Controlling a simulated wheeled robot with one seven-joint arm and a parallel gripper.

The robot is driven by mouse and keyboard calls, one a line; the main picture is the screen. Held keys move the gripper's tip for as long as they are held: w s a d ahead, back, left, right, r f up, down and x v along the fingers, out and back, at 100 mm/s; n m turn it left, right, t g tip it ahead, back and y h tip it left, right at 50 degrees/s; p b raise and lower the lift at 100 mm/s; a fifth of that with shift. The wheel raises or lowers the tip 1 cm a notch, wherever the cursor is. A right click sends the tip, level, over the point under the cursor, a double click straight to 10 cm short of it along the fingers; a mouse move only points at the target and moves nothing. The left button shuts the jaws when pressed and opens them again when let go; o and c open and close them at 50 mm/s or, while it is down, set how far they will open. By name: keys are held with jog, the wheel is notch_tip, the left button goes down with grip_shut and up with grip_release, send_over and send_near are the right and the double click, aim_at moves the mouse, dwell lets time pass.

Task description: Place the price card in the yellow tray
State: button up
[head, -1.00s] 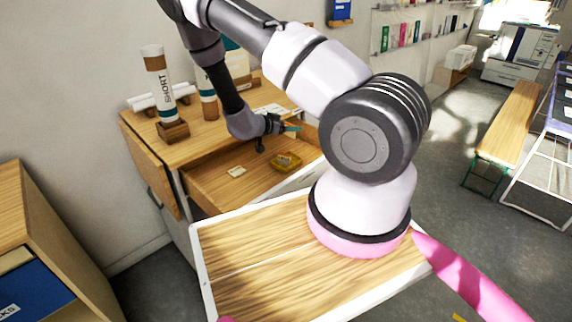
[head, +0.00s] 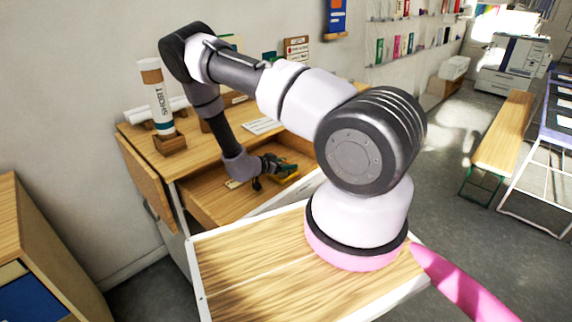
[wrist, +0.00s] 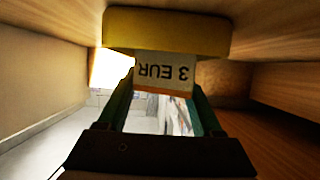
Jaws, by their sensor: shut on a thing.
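The price card (wrist: 165,72), white with "3 EUR" upside down in the wrist view, is between the two green fingers of my gripper (wrist: 163,85). My gripper is shut on it by its side edges. The yellow tray (wrist: 215,35) is right at the fingertips, and the card overlaps its near side in the picture. I cannot tell whether the card touches it. In the head view my gripper (head: 278,167) is low in the open drawer, over the yellow tray (head: 289,178), and partly covers it. The card is not clear there.
The open wooden drawer (head: 215,205) has walls close around my gripper. A small pale card (head: 233,184) lies on its floor, left of the tray. A labelled tube (head: 157,100) stands in a wooden holder on the table above.

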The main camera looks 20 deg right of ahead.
jog(key=shift+f, duration=0.2)
jog(key=o, duration=1.3)
jog(key=shift+r, duration=0.1)
jog(key=shift+a+r, duration=0.15)
jog(key=shift+r, duration=0.05)
jog(key=v, duration=1.1)
jog(key=shift+s+a, duration=0.15)
jog(key=shift+a, duration=0.15)
